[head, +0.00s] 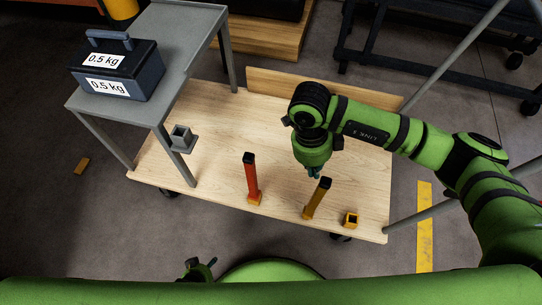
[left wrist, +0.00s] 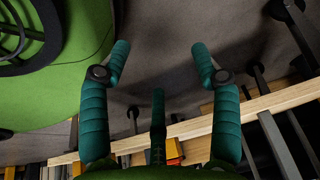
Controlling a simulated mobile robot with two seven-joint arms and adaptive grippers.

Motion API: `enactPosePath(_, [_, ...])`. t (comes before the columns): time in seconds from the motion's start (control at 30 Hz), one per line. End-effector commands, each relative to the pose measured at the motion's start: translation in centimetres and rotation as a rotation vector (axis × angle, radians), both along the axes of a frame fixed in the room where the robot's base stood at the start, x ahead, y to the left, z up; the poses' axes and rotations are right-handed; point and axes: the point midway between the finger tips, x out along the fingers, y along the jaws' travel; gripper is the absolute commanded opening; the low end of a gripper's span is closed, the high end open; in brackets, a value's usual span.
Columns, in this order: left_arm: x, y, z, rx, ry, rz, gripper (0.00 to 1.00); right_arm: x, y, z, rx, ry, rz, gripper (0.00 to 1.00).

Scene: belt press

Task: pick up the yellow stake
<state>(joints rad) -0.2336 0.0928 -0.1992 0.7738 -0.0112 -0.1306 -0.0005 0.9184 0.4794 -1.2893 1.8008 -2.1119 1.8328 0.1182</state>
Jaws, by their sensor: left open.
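The yellow stake (head: 317,199) stands on the wooden platform, with a black top and a yellow foot. My right gripper (head: 314,173) hangs from the green arm just behind and above its top; from this view I cannot tell whether they touch. Only small teal parts of the right fingers show, so their opening is hidden. My left gripper (head: 203,268) is low at the left, off the platform's front edge, mostly hidden by my green body. In the left wrist view its teal fingers (left wrist: 160,54) are spread and empty.
A red stake (head: 251,179) stands left of the yellow one. An empty yellow socket (head: 351,220) is to its right. A grey table (head: 185,40) carries a 0.5 kg weight box (head: 117,72); a grey socket (head: 181,138) is at its leg. The wooden platform (head: 215,120) is clear in the middle.

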Motion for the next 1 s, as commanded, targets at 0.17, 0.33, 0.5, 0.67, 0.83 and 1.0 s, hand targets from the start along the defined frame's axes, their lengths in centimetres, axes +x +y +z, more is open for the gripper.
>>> enactPosePath(0.17, [0.9,-0.1,-0.8,-0.003,-0.028,-0.006,0.63,2.0,4.9,-0.2,0.009,-0.002,0.011,0.0])
enactPosePath(0.33, [4.9,-0.2,0.1,-0.007,-0.092,-0.001,0.63,3.6,8.2,-0.2,0.008,-0.003,0.01,0.0])
enactPosePath(0.5, [4.3,-0.3,0.0,-0.004,-0.061,0.002,0.63,4.5,10.0,-0.1,0.008,-0.001,0.009,0.0])
enactPosePath(0.67, [4.2,-0.4,0.0,-0.003,-0.05,0.003,0.63,4.8,10.7,0.0,0.008,-0.001,0.009,0.0])
enactPosePath(0.83, [4.1,-0.4,0.0,-0.003,-0.047,0.003,0.63,4.9,10.8,0.1,0.008,-0.001,0.009,0.0])
enactPosePath(1.0, [4.1,-0.4,0.0,-0.003,-0.047,0.003,0.65,4.9,10.7,0.1,0.008,-0.001,0.009,0.0])
